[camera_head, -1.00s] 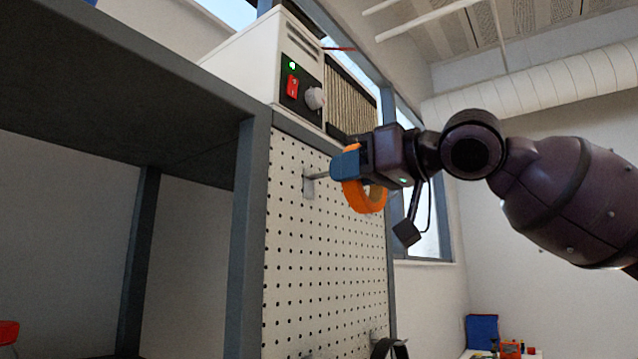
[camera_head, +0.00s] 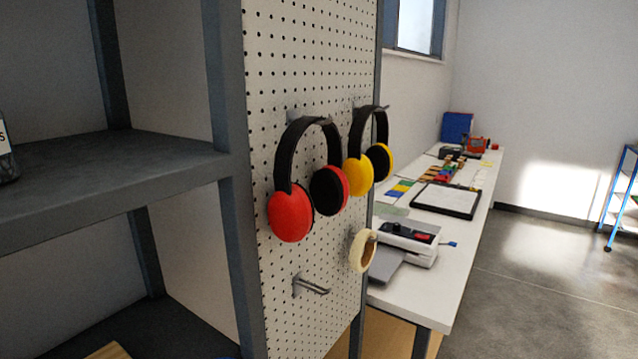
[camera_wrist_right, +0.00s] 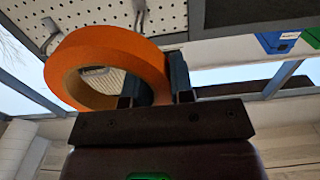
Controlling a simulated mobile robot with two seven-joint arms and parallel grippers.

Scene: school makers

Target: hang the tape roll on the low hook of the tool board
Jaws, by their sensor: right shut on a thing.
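The orange tape roll (camera_wrist_right: 110,50) is held in my right gripper (camera_wrist_right: 156,88), whose fingers close on its rim at the right of the ring. In the head view neither the orange roll nor my grippers show. The white perforated tool board (camera_head: 310,60) stands on the side of a grey shelf frame. Its low hook (camera_head: 312,287) sticks out below the red earmuffs and is empty. In the wrist view the board (camera_wrist_right: 85,12) is at the top left, with a metal hook (camera_wrist_right: 140,14) beyond the roll, apart from it.
Red earmuffs (camera_head: 290,216) and yellow earmuffs (camera_head: 360,176) hang on the board's middle hooks. A cream tape roll (camera_head: 362,250) hangs at the board's right side. A white workbench (camera_head: 440,285) with a laminator-like machine (camera_head: 405,240) stands behind. Open floor lies at the right.

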